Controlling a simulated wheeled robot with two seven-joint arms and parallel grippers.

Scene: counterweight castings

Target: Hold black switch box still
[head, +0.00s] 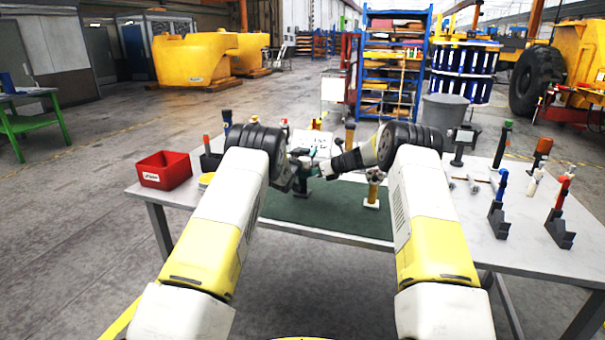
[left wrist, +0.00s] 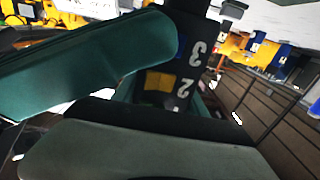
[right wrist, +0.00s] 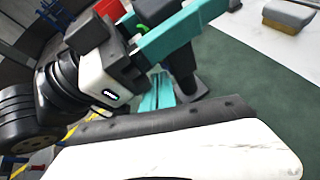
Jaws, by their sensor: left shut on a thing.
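The black switch box (left wrist: 187,62), with white numerals and a yellow patch, stands between the teal fingers of my left gripper (left wrist: 165,98) in the left wrist view. In the head view it is a small dark shape (head: 301,184) over the green mat (head: 330,216). My left gripper (head: 297,164) is shut on it. In the right wrist view the left gripper's teal finger (right wrist: 185,35) lies across the dark box (right wrist: 181,65). My right gripper (head: 318,171) points left, close to the box. Its teal fingers (right wrist: 158,94) lie close together with nothing seen between them; whether they touch the box is unclear.
A red bin (head: 165,170) stands at the table's left end. Several coloured-handled tools in dark stands (head: 498,222) fill the right side. The mat's front strip is clear.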

